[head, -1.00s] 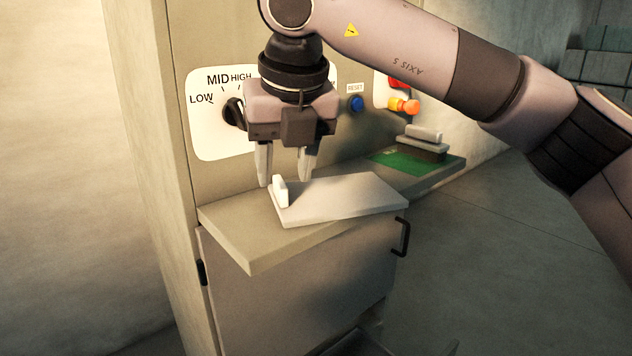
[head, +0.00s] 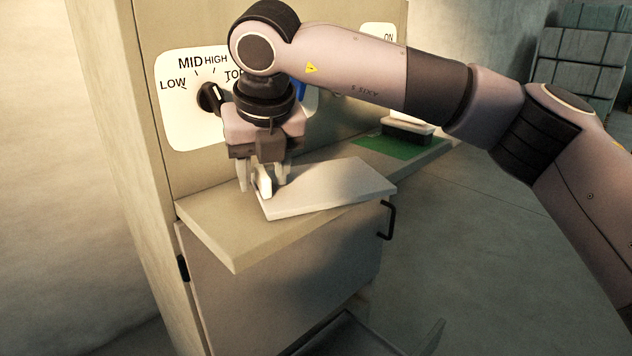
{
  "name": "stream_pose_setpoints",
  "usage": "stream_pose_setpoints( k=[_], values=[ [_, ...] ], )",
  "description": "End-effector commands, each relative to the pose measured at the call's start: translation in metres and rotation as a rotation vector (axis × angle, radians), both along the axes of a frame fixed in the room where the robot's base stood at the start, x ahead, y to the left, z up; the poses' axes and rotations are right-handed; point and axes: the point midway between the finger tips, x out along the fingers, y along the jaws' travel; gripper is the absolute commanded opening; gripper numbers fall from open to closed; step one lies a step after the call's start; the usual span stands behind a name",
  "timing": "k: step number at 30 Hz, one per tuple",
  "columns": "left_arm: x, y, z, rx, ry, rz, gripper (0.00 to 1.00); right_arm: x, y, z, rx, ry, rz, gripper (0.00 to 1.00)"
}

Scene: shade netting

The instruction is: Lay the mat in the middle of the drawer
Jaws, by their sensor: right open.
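The mat (head: 335,186) looks like a flat pale slab with a white upright tab (head: 264,187) at its left end. It lies on the shelf of the cabinet, angled across it. My right gripper (head: 261,184) points down over the left end, its open fingers on either side of the tab. I cannot tell whether they touch it. What looks like the drawer (head: 345,337), a grey open tray, shows low at the bottom edge, mostly cut off. My left gripper is not in view.
The shelf (head: 215,228) has bare room at its front left. A green pad (head: 378,146) with a dark block (head: 408,134) is at its right end. A dial (head: 209,97) is on the panel behind. A cabinet door with a black handle (head: 389,219) is below.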

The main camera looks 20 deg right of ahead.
Motion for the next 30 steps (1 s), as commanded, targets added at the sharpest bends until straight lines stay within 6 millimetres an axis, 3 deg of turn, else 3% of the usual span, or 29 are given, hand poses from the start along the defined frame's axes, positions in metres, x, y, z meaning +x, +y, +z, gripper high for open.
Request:
stream_pose_setpoints(
  k=[3,7,20,26,30],
  values=[
    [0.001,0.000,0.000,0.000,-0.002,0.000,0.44,0.000,0.000,0.000,0.000,0.000,0.000,0.41],
    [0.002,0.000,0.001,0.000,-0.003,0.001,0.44,0.000,0.000,0.000,0.000,0.000,0.000,0.00],
    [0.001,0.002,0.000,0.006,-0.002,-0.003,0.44,0.000,0.000,0.005,0.001,-0.002,-0.001,0.00],
    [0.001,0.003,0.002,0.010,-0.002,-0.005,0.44,0.000,0.000,0.028,0.003,-0.003,-0.001,0.00],
    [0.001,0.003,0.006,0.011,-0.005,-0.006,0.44,0.000,0.001,0.058,0.003,-0.005,-0.001,0.00]
  ],
)
